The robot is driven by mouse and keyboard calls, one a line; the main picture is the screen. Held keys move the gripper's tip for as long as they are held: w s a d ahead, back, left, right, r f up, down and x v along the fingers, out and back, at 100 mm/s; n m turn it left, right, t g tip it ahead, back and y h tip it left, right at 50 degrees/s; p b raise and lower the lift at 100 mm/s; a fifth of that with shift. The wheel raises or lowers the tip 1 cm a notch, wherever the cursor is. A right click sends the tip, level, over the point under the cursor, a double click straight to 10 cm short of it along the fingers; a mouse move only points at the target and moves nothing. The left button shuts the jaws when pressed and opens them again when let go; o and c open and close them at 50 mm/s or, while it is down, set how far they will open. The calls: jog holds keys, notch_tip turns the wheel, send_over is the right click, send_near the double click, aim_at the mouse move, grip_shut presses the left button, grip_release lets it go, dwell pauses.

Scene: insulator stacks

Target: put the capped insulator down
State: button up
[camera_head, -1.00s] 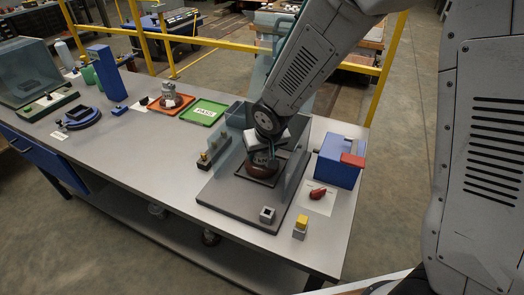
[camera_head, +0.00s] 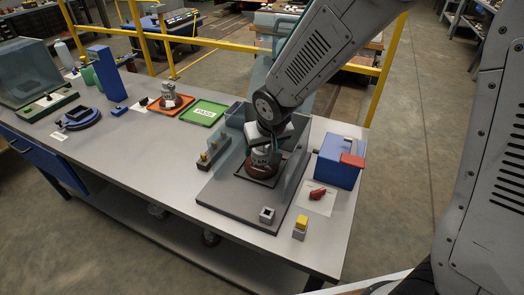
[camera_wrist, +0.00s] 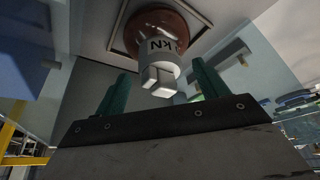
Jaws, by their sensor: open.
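The capped insulator stands upright in the clear-walled test enclosure (camera_head: 224,200), on a dark square plate. Its brown disc (camera_head: 262,172) and grey metal cap (camera_head: 261,157) show in the head view. In the wrist view the grey cap (camera_wrist: 155,57) carries the letters KN, with the brown disc (camera_wrist: 150,25) beyond it. My gripper (camera_wrist: 158,92) is open, its green fingers apart on either side of the cap's end and not touching it. In the head view the fingers are mostly hidden by my wrist.
A blue box (camera_head: 340,163) with a red handle stands right of the enclosure. A red object (camera_head: 317,193) lies on a white sheet, with a yellow-topped block (camera_head: 300,226) nearby. A green PASS tray (camera_head: 204,113) and an orange tray (camera_head: 185,100) holding another insulator are further left.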

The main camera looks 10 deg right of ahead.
jog(key=a+v, duration=0.1)
jog(key=v, duration=0.7)
jog(key=s+d+r+m+g+h, duration=0.1)
jog(key=s+d+r, duration=0.3)
jog(key=s+d, duration=0.15)
jog(key=s+d+r+g, duration=0.1)
jog(key=s+d+r, duration=0.35)
jog(key=d, duration=0.25)
jog(key=s+d, duration=0.2)
jog(key=s, duration=0.5)
jog(key=s+d+r+m+g, duration=0.1)
jog(key=s+d, duration=0.2)
jog(key=s, duration=0.4)
jog(key=shift+r, duration=0.35)
